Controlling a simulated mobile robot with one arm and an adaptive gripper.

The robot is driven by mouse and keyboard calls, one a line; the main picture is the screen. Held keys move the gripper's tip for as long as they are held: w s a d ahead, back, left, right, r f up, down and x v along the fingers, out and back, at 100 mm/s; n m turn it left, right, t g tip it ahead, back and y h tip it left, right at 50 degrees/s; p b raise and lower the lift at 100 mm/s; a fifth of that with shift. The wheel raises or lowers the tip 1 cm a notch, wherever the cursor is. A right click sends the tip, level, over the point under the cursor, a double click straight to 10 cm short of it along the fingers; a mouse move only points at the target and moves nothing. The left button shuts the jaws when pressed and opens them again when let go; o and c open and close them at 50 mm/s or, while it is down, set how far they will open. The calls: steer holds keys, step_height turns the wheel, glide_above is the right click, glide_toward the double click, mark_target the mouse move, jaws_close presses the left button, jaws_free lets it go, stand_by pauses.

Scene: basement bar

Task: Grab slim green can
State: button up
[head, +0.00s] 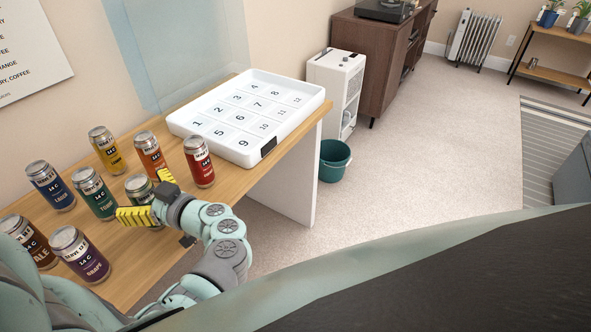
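A green can (94,194) stands upright on the wooden table, left of my gripper. A second can (139,187), partly hidden behind my gripper, also looks greenish, but its label is hard to read. I cannot tell from this view which of the two is the slimmer. My gripper (151,197) is over the table's right part, with its yellow-padded fingers spread apart. It is open, and the partly hidden can stands just beyond or between the fingertips; I cannot tell whether they touch it.
Yellow (107,151), orange (150,154), red (199,163), blue (51,186), brown (29,243) and purple (79,255) cans stand close around. A white numbered tray (180,123) lies farther back on the wooden table (254,185). A green bin (334,161) stands on the floor.

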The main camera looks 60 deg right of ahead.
mark_target(143, 187)
steer(key=c, duration=1.3)
steer(key=shift+r, duration=0.15)
steer(key=shift+r, duration=0.8)
steer(key=shift+s+r+b, duration=0.3)
steer(key=shift+s+r, duration=0.25)
steer(key=shift+r, duration=0.3)
steer(key=s+a, duration=0.1)
steer(key=s, duration=0.3)
steer(key=s+a+r+b, duration=0.1)
steer(key=s+a, duration=0.1)
steer(key=s, duration=0.3)
steer(key=s+a, duration=0.2)
steer(key=s, duration=0.3)
steer(key=shift+r, duration=0.25)
